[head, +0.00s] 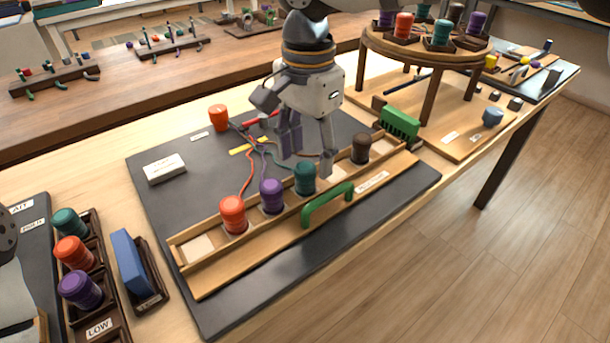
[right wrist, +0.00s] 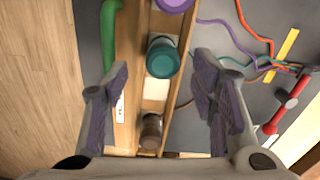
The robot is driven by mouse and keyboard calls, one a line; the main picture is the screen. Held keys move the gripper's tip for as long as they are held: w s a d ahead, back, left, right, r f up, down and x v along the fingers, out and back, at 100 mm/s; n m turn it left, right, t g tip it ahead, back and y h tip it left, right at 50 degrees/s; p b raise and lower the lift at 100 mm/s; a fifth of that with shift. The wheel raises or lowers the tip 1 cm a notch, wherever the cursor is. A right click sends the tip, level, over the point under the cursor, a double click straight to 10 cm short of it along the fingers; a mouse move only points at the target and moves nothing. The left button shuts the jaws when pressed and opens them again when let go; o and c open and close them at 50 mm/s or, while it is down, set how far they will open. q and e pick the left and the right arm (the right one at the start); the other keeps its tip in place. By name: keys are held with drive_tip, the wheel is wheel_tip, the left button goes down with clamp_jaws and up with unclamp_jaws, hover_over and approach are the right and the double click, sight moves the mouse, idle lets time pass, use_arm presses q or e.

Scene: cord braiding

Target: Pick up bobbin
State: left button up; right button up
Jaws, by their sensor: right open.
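A wooden rack holds upright bobbins in a row: orange (head: 232,214), purple (head: 272,196), teal (head: 304,178) and brown (head: 361,148). My right gripper (head: 308,161) is open above the rack, around the teal bobbin and the gap beside it. In the right wrist view the teal bobbin (right wrist: 163,58), a pale empty slot (right wrist: 155,90) and the brown bobbin (right wrist: 151,131) lie between the spread fingers (right wrist: 162,72), touching neither. Part of the purple bobbin (right wrist: 174,4) shows at the top. A grey part at the head view's left edge looks like my left gripper; its fingers are hidden.
Another orange bobbin (head: 219,118) stands behind the rack, near crossing coloured cords (head: 247,170). A green handle (head: 326,204) rises at the rack's front. A tray (head: 107,292) with bobbins and a blue block (head: 132,263) are at left. A round raised stand (head: 425,55) is at back right.

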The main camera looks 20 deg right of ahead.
sight(306, 166)
wheel_tip(306, 166, down, 3)
drive_tip(key=shift+a+f, duration=0.1)
drive_tip(key=shift+f, duration=0.05)
clamp_jaws()
